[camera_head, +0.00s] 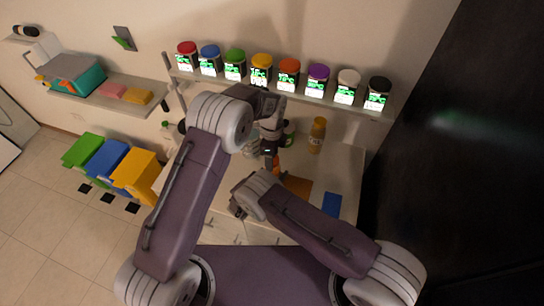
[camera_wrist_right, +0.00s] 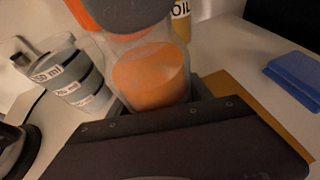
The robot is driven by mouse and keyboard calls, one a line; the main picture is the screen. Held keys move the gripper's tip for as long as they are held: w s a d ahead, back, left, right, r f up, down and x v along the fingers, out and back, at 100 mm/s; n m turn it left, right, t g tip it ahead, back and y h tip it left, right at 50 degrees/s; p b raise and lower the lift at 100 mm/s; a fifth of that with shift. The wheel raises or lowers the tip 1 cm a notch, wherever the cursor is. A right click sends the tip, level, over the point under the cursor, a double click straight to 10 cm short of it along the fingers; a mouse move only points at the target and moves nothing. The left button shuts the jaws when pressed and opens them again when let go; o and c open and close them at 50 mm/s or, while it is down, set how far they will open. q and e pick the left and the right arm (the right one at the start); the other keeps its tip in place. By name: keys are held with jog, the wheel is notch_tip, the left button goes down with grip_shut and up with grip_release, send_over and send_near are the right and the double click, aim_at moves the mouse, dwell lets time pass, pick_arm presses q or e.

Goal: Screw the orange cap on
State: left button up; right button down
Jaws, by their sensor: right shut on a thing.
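A clear jar with orange contents (camera_wrist_right: 152,75) is upright between the jaws of my right gripper (camera_wrist_right: 150,104), which is shut on it. The orange cap (camera_wrist_right: 88,14) shows at the jar's top, mostly hidden behind a grey finger of my left gripper (camera_wrist_right: 128,14). I cannot tell whether that gripper is shut on the cap, or whether the cap is seated. In the head view, my left gripper (camera_head: 269,154) comes down from above over my right gripper (camera_head: 263,181), with a bit of orange (camera_head: 276,163) between them. The arms hide most of the jar there.
A shelf (camera_head: 210,80) above holds a row of dispensers with coloured caps. On the counter stand an oil bottle (camera_head: 317,135) and a measuring cup (camera_wrist_right: 68,80). A brown board (camera_head: 298,187) and a blue cloth-like item (camera_head: 332,204) lie at the right. Coloured bins (camera_head: 137,172) stand left.

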pick_arm(q)
jog(key=n, duration=0.9)
jog(key=c, duration=1.3)
